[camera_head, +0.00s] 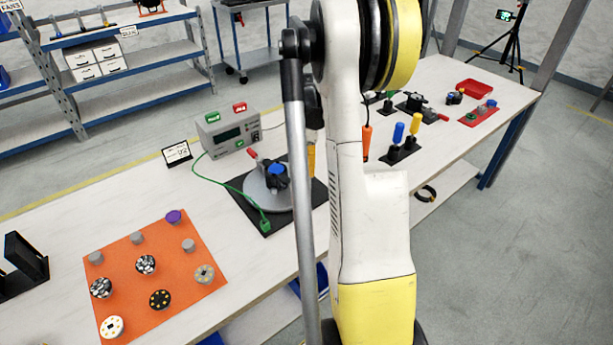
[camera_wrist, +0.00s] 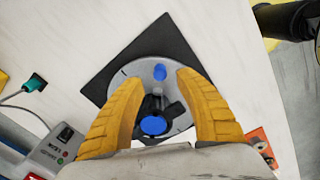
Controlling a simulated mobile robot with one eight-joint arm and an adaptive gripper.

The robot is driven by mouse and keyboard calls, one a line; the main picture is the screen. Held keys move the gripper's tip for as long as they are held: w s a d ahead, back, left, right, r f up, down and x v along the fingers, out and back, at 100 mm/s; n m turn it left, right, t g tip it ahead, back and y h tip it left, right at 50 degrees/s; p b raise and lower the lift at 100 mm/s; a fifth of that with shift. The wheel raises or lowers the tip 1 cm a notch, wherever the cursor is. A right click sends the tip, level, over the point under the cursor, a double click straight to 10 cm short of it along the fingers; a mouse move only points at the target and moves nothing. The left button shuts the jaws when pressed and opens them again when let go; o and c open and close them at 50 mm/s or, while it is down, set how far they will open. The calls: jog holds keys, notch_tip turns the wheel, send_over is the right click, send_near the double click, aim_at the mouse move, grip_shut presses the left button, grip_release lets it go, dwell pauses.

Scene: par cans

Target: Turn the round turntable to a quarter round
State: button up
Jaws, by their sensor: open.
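The round turntable (camera_head: 262,198) is a pale grey disc on a black square mat (camera_head: 308,196) on the workbench. It also shows in the wrist view (camera_wrist: 147,67). A black lobed knob with a blue cap (camera_wrist: 153,125) sits on the disc, and a small blue-topped part (camera_wrist: 160,72) stands nearer its rim. My gripper (camera_wrist: 157,79) is open, its yellow fingers spread on either side of the knob in the wrist view. Whether they touch anything, I cannot tell. In the head view my arm hides most of the gripper and the turntable's right side.
A grey device box (camera_head: 228,130) with red and green tops stands behind the turntable. An orange mat (camera_head: 195,275) with several round pieces lies at left. Blue and yellow handles (camera_head: 398,133) stand at right.

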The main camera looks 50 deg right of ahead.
notch_tip(320, 180, up, 7)
jog(key=shift+f, duration=0.1)
dwell(0.4)
jog(key=a+r+m+t+h, duration=0.15)
jog(key=a+r, duration=0.25)
jog(key=a, duration=0.6)
jog(key=a+r+m+t, duration=0.1)
jog(key=a+r+m, duration=0.25)
jog(key=a, duration=0.65)
jog(key=s+a+m+t, duration=0.2)
jog(key=s+a, duration=0.2)
jog(key=a, duration=0.5)
jog(key=s+a+m+t+y, duration=0.1)
jog(key=s+a+m+t, duration=0.1)
jog(key=a, duration=0.7)
jog(key=shift+s+a+m, duration=0.2)
jog(key=shift+s+m, duration=0.3)
jog(key=shift+s, duration=0.65)
jog(key=shift+t+y, duration=0.25)
